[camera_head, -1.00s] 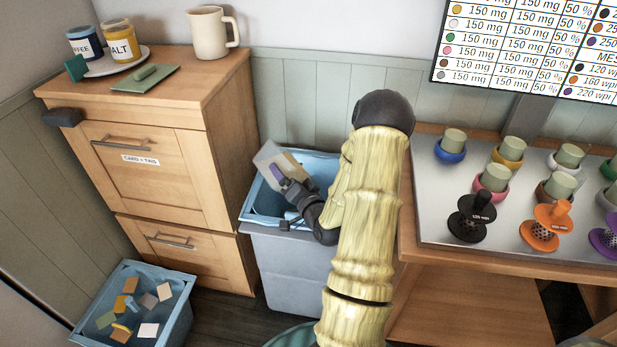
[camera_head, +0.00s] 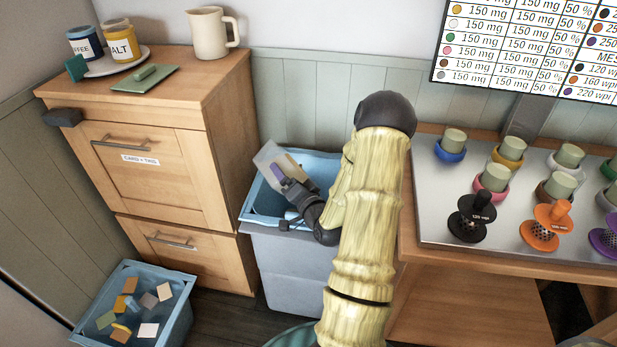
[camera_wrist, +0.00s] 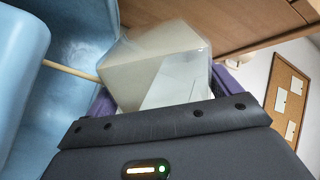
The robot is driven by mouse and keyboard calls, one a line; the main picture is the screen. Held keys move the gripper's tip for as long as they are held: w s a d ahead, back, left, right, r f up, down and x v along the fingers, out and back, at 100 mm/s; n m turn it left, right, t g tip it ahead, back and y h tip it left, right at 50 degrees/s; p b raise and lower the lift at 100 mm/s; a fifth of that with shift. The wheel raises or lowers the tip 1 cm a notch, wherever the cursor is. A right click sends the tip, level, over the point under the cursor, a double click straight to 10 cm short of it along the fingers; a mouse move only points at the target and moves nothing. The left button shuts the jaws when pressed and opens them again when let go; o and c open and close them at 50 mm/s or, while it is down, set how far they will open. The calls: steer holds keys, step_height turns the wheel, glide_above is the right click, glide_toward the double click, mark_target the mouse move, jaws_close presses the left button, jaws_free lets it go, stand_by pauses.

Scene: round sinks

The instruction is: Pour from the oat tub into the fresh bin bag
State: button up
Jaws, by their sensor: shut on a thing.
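The oat tub (camera_head: 268,156) is a pale, translucent, box-shaped container, tilted over the bin in the head view. It fills the middle of the wrist view (camera_wrist: 160,66). My gripper (camera_head: 279,174) is shut on it, with purple fingers at its sides. The bin bag (camera_head: 321,166) is a light blue liner inside the grey bin (camera_head: 290,262), under and around the tub. Blue surfaces (camera_wrist: 75,50) also show at the left of the wrist view. My arm hides the bin's right part. I cannot see the bag's bottom or whether oats lie in it.
A wooden cabinet (camera_head: 180,190) stands close left of the bin. A worktop (camera_head: 435,210) with several colored holders is close on the right. A blue crate (camera_head: 178,330) with several colored pieces is on the floor at lower left. A thin tan strip (camera_wrist: 70,70) crosses the wrist view's left.

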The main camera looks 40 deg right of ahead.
steer(key=shift+d+r+m, duration=0.15)
steer(key=shift+r+m, duration=0.25)
steer(key=shift+m, duration=0.5)
stand_by(1.5)
steer(key=shift+d+f+m, duration=0.2)
steer(key=shift+f+m, duration=0.15)
steer(key=shift+m, duration=0.55)
stand_by(1.3)
steer(key=shift+s+d+r+m, duration=0.1)
steer(key=shift+d+r+m, duration=0.1)
steer(key=shift+d+m, duration=0.25)
steer(key=shift+s+d+r+m, duration=0.1)
steer(key=shift+d+r+m, duration=0.1)
steer(key=shift+d+m, duration=0.25)
stand_by(1.1)
steer(key=shift+d+f, duration=0.1)
steer(key=shift+d, duration=0.05)
stand_by(1.3)
